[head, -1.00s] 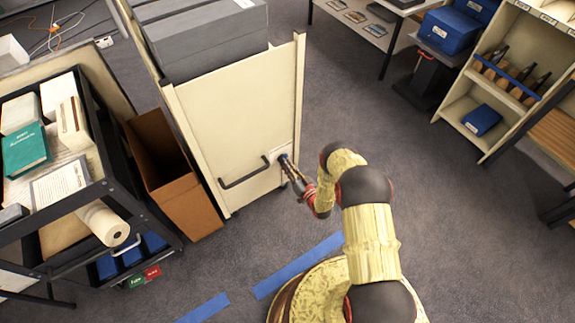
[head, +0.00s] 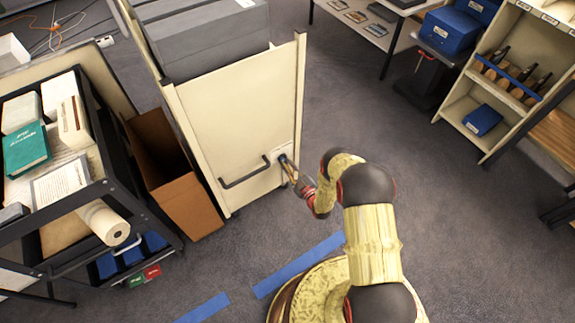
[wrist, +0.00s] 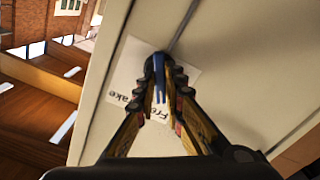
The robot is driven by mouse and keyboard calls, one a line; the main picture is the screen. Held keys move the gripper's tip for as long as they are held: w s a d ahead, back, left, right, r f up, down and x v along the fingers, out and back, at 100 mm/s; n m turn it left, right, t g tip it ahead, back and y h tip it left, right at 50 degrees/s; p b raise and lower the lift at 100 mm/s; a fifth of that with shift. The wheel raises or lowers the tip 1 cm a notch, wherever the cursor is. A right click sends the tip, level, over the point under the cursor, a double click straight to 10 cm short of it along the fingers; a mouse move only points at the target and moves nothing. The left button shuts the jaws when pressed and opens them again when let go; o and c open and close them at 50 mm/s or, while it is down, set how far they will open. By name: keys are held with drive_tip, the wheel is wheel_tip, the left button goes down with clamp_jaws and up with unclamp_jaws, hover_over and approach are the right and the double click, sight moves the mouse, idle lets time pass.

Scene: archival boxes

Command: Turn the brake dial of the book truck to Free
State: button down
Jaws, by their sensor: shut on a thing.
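The book truck (head: 232,120) is a cream cart with a dark bar handle (head: 245,173) on its end panel. Its blue brake dial (wrist: 158,68) sits on a white label plate (wrist: 127,85) low on that panel, near the right edge in the head view. The label reads partly "Free" and "Brake"; the fingers cover some of it. My gripper (wrist: 160,78) is shut on the dial, with one finger on each side. In the head view my gripper (head: 287,163) reaches the panel and mostly hides the dial. I cannot tell which word the dial points to.
A brown open box (head: 178,180) stands left of the truck, beside a dark cart (head: 95,205) with books and a paper roll. Grey boxes (head: 205,40) lie on the truck. Shelving (head: 475,95) stands at right. Carpet right of the truck is clear.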

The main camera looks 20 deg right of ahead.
drive_tip(key=shift+n, duration=0.7)
drive_tip(key=c, duration=1.9)
unclamp_jaws()
drive_tip(key=v, duration=1.2)
